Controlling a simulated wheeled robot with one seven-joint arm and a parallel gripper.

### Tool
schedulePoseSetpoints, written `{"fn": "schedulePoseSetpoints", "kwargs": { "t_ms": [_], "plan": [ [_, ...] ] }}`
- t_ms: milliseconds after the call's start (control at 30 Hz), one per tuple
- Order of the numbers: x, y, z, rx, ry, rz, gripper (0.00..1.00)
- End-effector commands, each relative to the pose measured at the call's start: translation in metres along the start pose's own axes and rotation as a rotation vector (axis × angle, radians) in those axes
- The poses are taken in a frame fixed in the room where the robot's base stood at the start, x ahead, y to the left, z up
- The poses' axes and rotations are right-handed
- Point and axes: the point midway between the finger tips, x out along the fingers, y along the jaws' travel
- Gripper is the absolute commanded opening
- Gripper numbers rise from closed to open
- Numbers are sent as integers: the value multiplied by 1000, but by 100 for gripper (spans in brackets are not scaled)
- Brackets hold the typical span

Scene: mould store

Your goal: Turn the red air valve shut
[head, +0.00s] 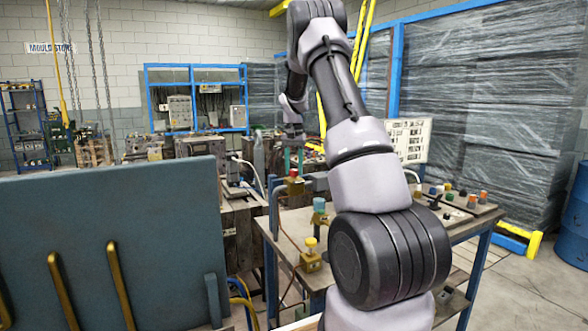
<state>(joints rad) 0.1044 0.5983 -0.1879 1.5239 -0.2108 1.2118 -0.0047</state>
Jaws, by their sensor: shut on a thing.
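The red air valve (293,173) sits on a brass-coloured body near the far left corner of the workbench, beside a grey bent pipe. My gripper (293,165) reaches down on it from above, with its greenish fingers on either side of the red top. The gripper is shut on the red valve. The handle is too small here to tell how far it is turned. My arm crosses the middle of the view and hides part of the bench.
A teal-topped valve (319,206) and a yellow-topped valve (311,250) stand nearer on the workbench (292,220). A board with several coloured knobs (472,202) lies at the right. A big blue-grey plate (120,240) with brass pins fills the left. A blue drum (572,215) stands far right.

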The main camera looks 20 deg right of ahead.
Motion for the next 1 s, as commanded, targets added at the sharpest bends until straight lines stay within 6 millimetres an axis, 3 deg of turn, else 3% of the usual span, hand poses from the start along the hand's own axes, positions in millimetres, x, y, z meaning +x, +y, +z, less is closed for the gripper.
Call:
{"fn": "schedulePoseSetpoints", "kwargs": {
  "t_ms": [300,800,833,900,1000],
  "plan": [
    [-1,0,-1,99,3,-1,0],
    [-1,0,-1,115,3,-2,0],
    [-1,0,-1,115,3,-2,55],
    [-1,0,-1,115,3,-1,73],
    [-1,0,-1,114,2,-1,73]
  ]
}}
